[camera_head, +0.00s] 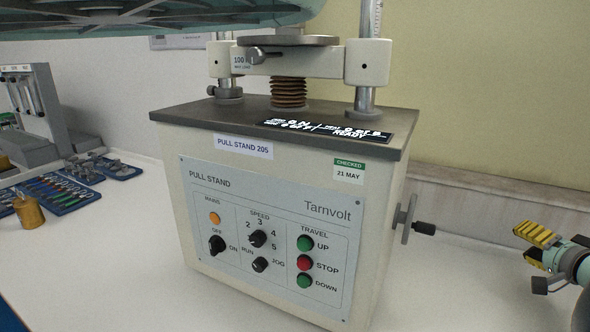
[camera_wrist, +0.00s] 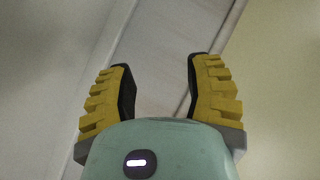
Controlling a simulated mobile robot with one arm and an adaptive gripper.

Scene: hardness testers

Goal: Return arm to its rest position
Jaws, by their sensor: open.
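My gripper (camera_head: 536,258) shows at the right edge of the head view, with yellow ridged fingers spread apart. It is to the right of the pull stand (camera_head: 270,215), clear of it and of its side handwheel. In the wrist view my gripper (camera_wrist: 160,92) is open, with nothing between its two yellow and black fingers. Most of my arm is outside the head view.
The pull stand's side crank handle (camera_head: 424,228) sticks out toward my gripper. A blue tool tray (camera_head: 55,190), a brass weight (camera_head: 28,211) and a grey device (camera_head: 30,112) are at left. A low ledge (camera_head: 480,200) runs along the wall. The bench at right is clear.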

